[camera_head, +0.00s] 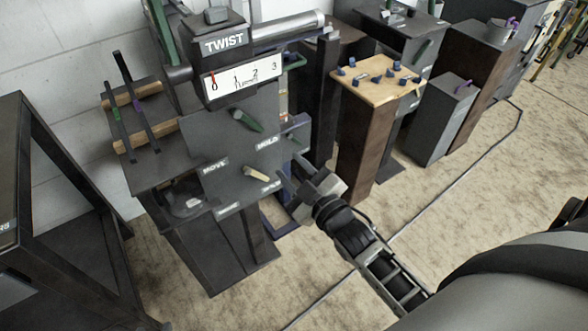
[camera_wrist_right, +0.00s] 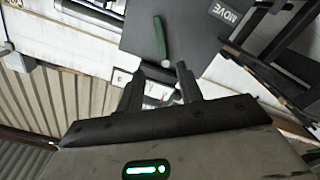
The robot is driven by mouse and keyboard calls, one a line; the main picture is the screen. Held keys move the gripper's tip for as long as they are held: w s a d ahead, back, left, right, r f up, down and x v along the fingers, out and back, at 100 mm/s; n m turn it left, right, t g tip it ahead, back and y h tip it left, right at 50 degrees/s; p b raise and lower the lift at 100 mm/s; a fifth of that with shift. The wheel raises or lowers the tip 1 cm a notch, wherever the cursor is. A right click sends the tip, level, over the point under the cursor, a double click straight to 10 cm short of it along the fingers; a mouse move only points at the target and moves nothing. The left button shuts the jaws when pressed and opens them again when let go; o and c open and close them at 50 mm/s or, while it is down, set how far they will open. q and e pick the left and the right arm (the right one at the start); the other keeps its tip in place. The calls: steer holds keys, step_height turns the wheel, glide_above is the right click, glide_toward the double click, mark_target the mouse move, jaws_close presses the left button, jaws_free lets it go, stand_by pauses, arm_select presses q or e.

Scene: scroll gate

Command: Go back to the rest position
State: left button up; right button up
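My right gripper (camera_head: 287,180) reaches in from the lower right, beside the right edge of the grey panel (camera_head: 225,160) on the gate stand. In the right wrist view its two fingers (camera_wrist_right: 161,88) are apart with nothing held between them. The panel carries MOVE and HOLD labels, a green handle (camera_head: 247,122) and a pale wooden handle (camera_head: 256,173). The green handle also shows in the right wrist view (camera_wrist_right: 160,38), beyond the fingertips. Above is a TWIST sign (camera_head: 225,42) and a white scale (camera_head: 243,78) with a red pointer near 0. My left gripper is out of view.
A dark frame (camera_head: 75,190) stands at the left. A stand with a wooden top and blue pieces (camera_head: 350,85) is behind the gripper to the right, with grey boxes (camera_head: 443,120) beyond. Beige floor (camera_head: 450,190) is open at the right, crossed by a dark line.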

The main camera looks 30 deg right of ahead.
stand_by(0.4)
steer(key=s+a+f+m+g, duration=0.2)
steer(key=s+a+f+g, duration=0.1)
steer(key=s, duration=0.4)
steer(key=s+a+f+m+g+y, duration=0.1)
steer(key=s+a+f+m+g, duration=0.2)
steer(key=s+f, duration=0.3)
steer(key=shift+s+a+f+m+g, duration=0.25)
steer(key=shift+s+a+g, duration=0.2)
steer(key=shift+s+g, duration=0.35)
